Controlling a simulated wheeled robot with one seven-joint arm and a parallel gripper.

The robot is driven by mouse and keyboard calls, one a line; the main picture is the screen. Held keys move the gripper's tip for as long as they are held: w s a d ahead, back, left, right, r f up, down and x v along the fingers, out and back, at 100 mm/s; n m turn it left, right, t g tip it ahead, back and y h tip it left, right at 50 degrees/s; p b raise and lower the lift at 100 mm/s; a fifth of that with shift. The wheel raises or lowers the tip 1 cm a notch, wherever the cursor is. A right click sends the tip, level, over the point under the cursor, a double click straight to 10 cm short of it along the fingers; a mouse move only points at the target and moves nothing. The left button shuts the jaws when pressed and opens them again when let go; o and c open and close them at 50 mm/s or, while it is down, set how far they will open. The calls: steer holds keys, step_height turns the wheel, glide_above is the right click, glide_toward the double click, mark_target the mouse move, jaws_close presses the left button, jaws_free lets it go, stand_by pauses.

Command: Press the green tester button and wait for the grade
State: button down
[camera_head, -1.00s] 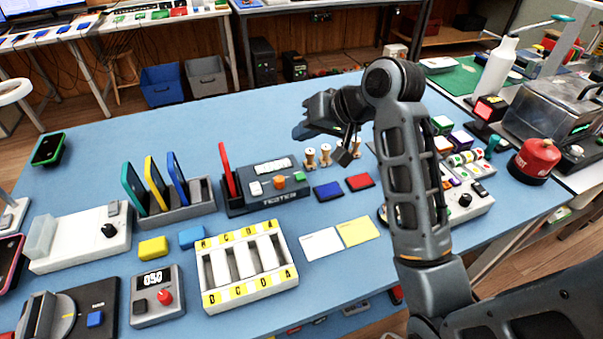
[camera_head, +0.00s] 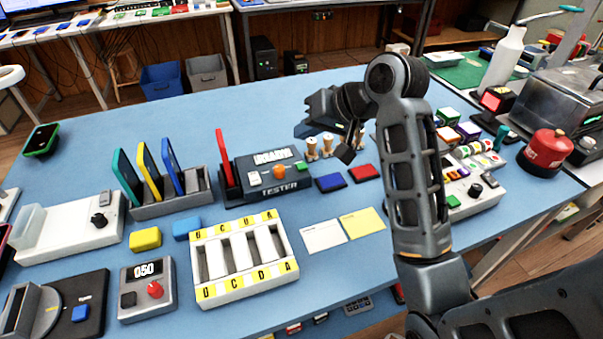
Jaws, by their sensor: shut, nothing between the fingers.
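The tester (camera_head: 262,178) is a dark box near the middle of the blue table. A red phone (camera_head: 225,160) stands upright in the slot at its left end. Its top has a small white display (camera_head: 271,157) with dark lettering too small to read surely, an orange knob (camera_head: 279,172) and a white button. The green button (camera_head: 301,167) is at its right end and shows uncovered. My gripper (camera_head: 346,153) is shut and empty, up and to the right of the green button in the picture. It looks apart from the button; its exact height is unclear.
Wooden pegs (camera_head: 312,147) stand behind the tester. Blue (camera_head: 329,183) and red (camera_head: 364,173) pads lie right of it. A rack with several phones (camera_head: 170,203) stands to its left. A white tray (camera_head: 245,285) with lettered slots is in front. Cards (camera_head: 323,236) lie on clear table.

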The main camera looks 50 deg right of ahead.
mark_target(306, 167)
step_height(306, 167, down, 4)
steer(key=b, duration=0.3)
steer(key=shift+r, duration=0.25)
steer(key=shift+f+b, duration=0.3)
steer(key=shift+f, duration=0.7)
steer(key=shift+f, duration=0.15)
stand_by(0.8)
steer(key=shift+f, duration=0.25)
steer(key=shift+f, duration=0.5)
stand_by(0.9)
steer(key=shift+r+p, duration=0.15)
steer(key=shift+p, duration=0.15)
steer(key=shift+r+p, duration=0.8)
steer(key=shift+p, duration=0.25)
steer(key=shift+r, duration=0.1)
